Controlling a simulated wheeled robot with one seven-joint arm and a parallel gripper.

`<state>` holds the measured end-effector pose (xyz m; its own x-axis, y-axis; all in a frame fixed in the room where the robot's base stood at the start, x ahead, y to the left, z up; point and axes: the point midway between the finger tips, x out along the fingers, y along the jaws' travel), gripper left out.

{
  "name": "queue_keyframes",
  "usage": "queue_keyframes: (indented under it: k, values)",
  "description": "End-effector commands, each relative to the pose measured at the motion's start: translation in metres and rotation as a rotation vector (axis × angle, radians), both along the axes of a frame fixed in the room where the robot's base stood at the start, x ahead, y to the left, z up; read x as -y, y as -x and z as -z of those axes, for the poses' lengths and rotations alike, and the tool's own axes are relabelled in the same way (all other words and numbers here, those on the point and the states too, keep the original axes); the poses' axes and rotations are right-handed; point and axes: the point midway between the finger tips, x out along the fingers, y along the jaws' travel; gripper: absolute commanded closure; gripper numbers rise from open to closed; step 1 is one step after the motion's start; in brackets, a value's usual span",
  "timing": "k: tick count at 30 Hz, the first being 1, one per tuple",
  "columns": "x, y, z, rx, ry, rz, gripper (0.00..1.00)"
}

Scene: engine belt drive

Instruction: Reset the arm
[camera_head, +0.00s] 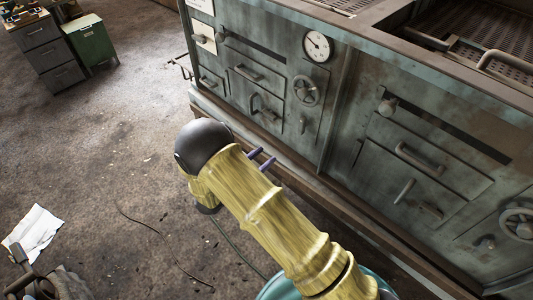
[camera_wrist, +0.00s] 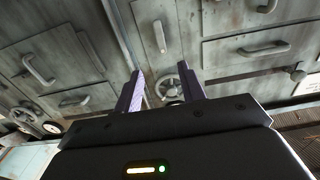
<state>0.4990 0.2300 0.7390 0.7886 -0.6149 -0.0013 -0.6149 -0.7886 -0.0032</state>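My gripper (camera_wrist: 166,92) shows in the wrist view with its two purple fingers apart and nothing between them. In the head view its purple fingertips (camera_head: 262,160) show just past my yellow arm, near the front of a grey-green metal machine (camera_head: 350,120). The rest of the gripper is hidden behind the arm there. In the wrist view the machine's panels, handles and a handwheel (camera_wrist: 168,86) lie beyond the fingers. I cannot tell how far the fingers are from the panel.
The machine has drawer handles, a round gauge (camera_head: 317,46) and a handwheel (camera_head: 306,91) that stick out. A green cabinet (camera_head: 91,43) and a grey drawer unit (camera_head: 46,52) stand at the upper left. White paper (camera_head: 33,230) lies at the lower left. The floor between is mostly open.

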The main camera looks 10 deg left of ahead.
Motion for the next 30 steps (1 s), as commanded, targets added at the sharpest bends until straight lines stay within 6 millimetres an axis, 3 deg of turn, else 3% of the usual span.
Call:
queue_keyframes:
  k: [14, 17, 24, 30]
  values:
    - [0.001, -0.004, -0.001, -0.006, -0.011, -0.006, 0.60]
    - [0.006, -0.017, -0.006, -0.034, -0.053, -0.029, 0.60]
    - [0.030, -0.068, -0.032, -0.200, -0.265, -0.187, 0.60]
    - [0.056, -0.082, -0.059, -0.378, -0.411, -0.344, 0.60]
